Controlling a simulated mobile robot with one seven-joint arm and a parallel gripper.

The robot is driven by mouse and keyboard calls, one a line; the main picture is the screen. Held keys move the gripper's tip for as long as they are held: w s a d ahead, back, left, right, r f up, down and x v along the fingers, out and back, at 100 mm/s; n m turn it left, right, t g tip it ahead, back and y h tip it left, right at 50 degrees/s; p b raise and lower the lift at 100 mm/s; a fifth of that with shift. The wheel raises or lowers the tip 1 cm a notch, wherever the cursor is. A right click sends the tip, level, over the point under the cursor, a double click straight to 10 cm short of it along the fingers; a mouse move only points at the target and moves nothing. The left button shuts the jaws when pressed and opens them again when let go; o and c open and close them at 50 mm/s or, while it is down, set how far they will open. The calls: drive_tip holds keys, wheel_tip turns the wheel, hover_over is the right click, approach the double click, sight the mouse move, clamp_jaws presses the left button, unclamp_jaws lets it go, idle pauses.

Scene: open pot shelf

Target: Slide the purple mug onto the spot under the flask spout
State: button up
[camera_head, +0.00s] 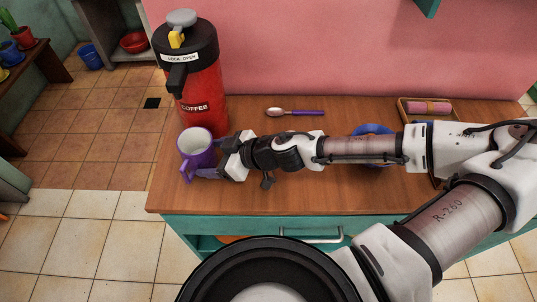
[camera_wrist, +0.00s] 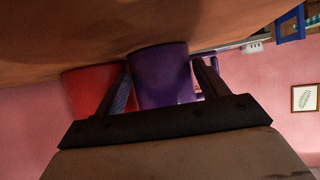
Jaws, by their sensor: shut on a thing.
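The purple mug (camera_head: 194,158), white inside, stands upright on the wooden counter, near its left edge. My gripper (camera_head: 217,162) reaches it from the right at low height. In the wrist view the mug (camera_wrist: 163,77) sits between the two fingers, and the gripper is shut on it. The red coffee flask (camera_head: 203,88) with a black top stands just behind the mug. Its black spout (camera_head: 177,79) juts out to the front left, above and behind the mug in the picture. The flask also shows in the wrist view (camera_wrist: 88,88), beside the mug. The spot under the spout is hidden.
A purple-handled spoon (camera_head: 295,112) lies on the counter (camera_head: 255,198) behind my arm. A blue dish (camera_head: 371,130) is partly hidden by my arm. A tray (camera_head: 404,113) with a pink roll (camera_head: 429,107) is at the right. The counter's left edge is close to the mug.

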drive_tip(key=o, duration=0.8)
drive_tip(key=shift+o, duration=0.2)
drive_tip(key=p+v, duration=0.4)
drive_tip(key=v, duration=0.8)
drive_tip(key=shift+d+p, duration=0.25)
drive_tip(key=shift+p, duration=0.1)
drive_tip(key=shift+s+d+r, duration=0.3)
drive_tip(key=shift+d+r, duration=0.1)
drive_tip(key=shift+d, duration=0.15)
drive_tip(key=shift+d, duration=0.1)
